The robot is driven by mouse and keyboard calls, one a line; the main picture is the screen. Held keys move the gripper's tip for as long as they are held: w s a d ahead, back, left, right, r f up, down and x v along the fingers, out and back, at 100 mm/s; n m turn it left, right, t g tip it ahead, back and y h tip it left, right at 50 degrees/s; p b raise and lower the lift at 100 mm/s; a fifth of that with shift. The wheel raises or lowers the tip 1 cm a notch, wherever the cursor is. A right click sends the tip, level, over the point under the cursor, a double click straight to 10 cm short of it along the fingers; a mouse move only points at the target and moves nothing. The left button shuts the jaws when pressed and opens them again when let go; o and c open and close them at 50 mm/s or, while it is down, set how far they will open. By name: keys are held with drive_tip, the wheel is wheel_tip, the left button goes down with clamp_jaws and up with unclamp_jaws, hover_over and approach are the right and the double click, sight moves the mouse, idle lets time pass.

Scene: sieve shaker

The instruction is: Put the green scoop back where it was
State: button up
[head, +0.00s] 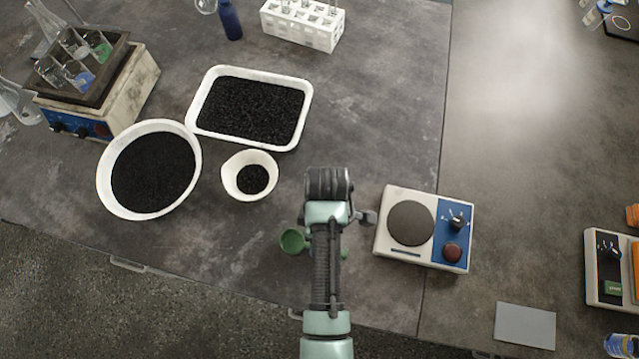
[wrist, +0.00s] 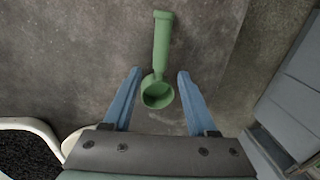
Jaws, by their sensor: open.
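The green scoop (head: 292,240) lies on the dark bench top, left of the hot-plate-like box in the head view. Its cup shows left of my arm and a bit of handle shows to the right; my arm hides the middle. In the wrist view the whole scoop (wrist: 161,52) shows, cup toward me and handle pointing up and away. My gripper (wrist: 160,72) is open above it, with the blue fingers on either side of the cup and nothing held. The arm hides the fingertips in the head view. Whether the fingers are down at scoop height, I cannot tell.
A small white bowl (head: 230,183), a large round bowl (head: 104,188) and a white tray (head: 287,79) hold black granules, up and left of the scoop. A beige box with a blue panel (head: 446,235) stands to the right. The bench's front edge (head: 180,277) is close below.

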drive_tip(key=w+r+m+t, duration=0.2)
drive_tip(key=w+r+t, duration=0.45)
drive_tip(key=r, duration=0.65)
drive_tip(key=w+r+m+t+h, duration=0.1)
drive_tip(key=w+r+m+t, duration=0.25)
drive_tip(key=w+r, duration=0.75)
drive_tip(key=w+r+m+t, duration=0.2)
drive_tip(key=w+r+t, duration=0.35)
drive_tip(key=r, duration=0.95)
wheel_tip(320, 180, up, 17)
drive_tip(key=s+m+t, duration=0.1)
drive_tip(key=m+t, duration=0.2)
drive_tip(key=t, duration=0.3)
drive_tip(key=s+r+m+t, duration=0.2)
drive_tip(key=s+r, duration=0.4)
drive_tip(key=r, duration=0.3)
drive_tip(key=s+a+r+m+t, duration=0.1)
drive_tip(key=s+r+t, duration=0.4)
drive_tip(key=r, duration=0.5)
drive_tip(key=shift+s+r+m, duration=0.15)
drive_tip(key=shift+s+m, duration=0.3)
drive_tip(key=shift+s, duration=0.65)
drive_tip(key=shift+t, duration=0.25)
